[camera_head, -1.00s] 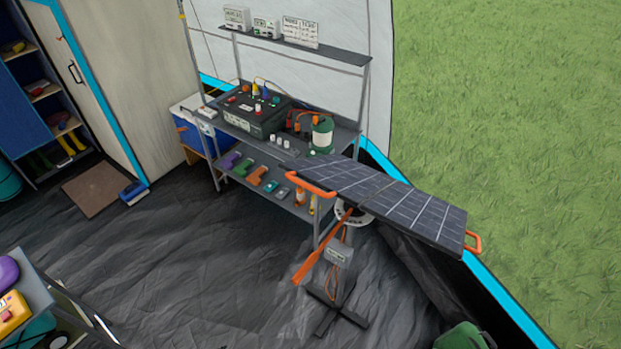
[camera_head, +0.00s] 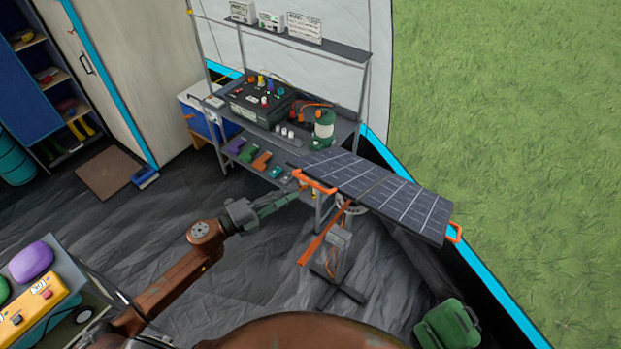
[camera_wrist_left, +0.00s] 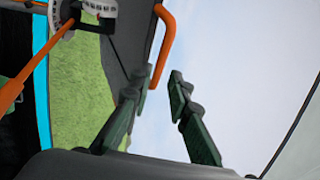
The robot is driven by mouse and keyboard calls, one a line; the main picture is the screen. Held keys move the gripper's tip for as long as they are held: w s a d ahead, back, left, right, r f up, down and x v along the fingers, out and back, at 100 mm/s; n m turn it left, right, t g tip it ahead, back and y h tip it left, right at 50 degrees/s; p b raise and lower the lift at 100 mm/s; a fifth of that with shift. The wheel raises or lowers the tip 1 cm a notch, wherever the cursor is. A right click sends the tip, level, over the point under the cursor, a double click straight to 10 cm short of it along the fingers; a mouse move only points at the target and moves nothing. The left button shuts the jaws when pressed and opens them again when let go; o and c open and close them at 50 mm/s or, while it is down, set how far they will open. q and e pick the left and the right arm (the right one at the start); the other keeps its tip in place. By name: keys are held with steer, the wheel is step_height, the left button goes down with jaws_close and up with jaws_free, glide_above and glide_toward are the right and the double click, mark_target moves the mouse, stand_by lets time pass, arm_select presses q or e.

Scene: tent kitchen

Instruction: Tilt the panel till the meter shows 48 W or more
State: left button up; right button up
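The dark solar panel (camera_head: 385,192) sits tilted on a stand, with an orange handle at each end. Its near handle (camera_head: 314,184) also shows in the left wrist view (camera_wrist_left: 168,42). My left gripper (camera_head: 296,192) reaches in from the left, its fingertips close to that handle. In the left wrist view its two fingers (camera_wrist_left: 163,84) are apart and empty, with the handle just beyond the tips. A long orange lever (camera_head: 322,236) slants down below the panel. My right gripper is out of view.
A metal shelf unit (camera_head: 305,48) stands behind, holding a black power box (camera_head: 258,103) and a green lantern (camera_head: 323,130). A cart with a yellow case (camera_head: 32,317) is at lower left. A green bag (camera_head: 448,328) lies at lower right. Open floor lies between.

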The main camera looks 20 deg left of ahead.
mark_target(311, 183)
arm_select(q)
steer(key=p+x, duration=0.1)
steer(key=x, duration=0.6)
steer(key=shift+w+d+p, duration=0.2)
steer(key=shift+p, duration=0.1)
steer(key=shift+c, duration=0.2)
jaws_close()
